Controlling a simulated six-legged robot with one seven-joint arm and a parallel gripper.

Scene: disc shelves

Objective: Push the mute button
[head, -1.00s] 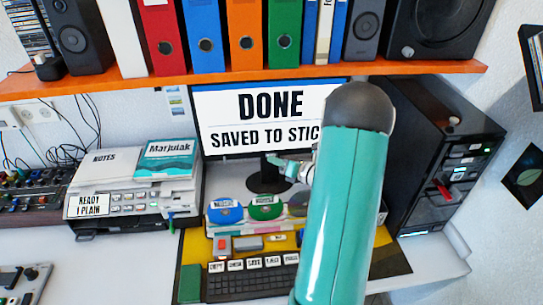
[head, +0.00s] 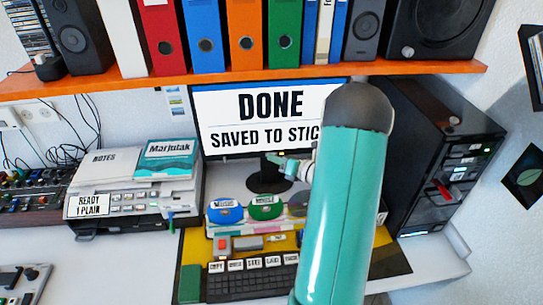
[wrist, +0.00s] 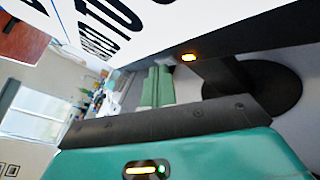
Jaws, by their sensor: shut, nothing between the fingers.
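My gripper (head: 272,158) is shut and empty just under the lower edge of the monitor (head: 207,142). In the wrist view its two pale green fingers (wrist: 157,86) lie together. A tiny yellow spot also shows there in the head view (head: 283,153). No label reading mute is legible, so I cannot tell if this is the mute button. My teal arm hides the monitor's right end.
The monitor stand (head: 262,182) is just below my gripper. Blue and green disc holders (head: 226,211), small devices and a keyboard (head: 250,284) lie in front. A printer (head: 130,190) stands left, a black tower (head: 440,150) right. An orange shelf (head: 130,85) runs above.

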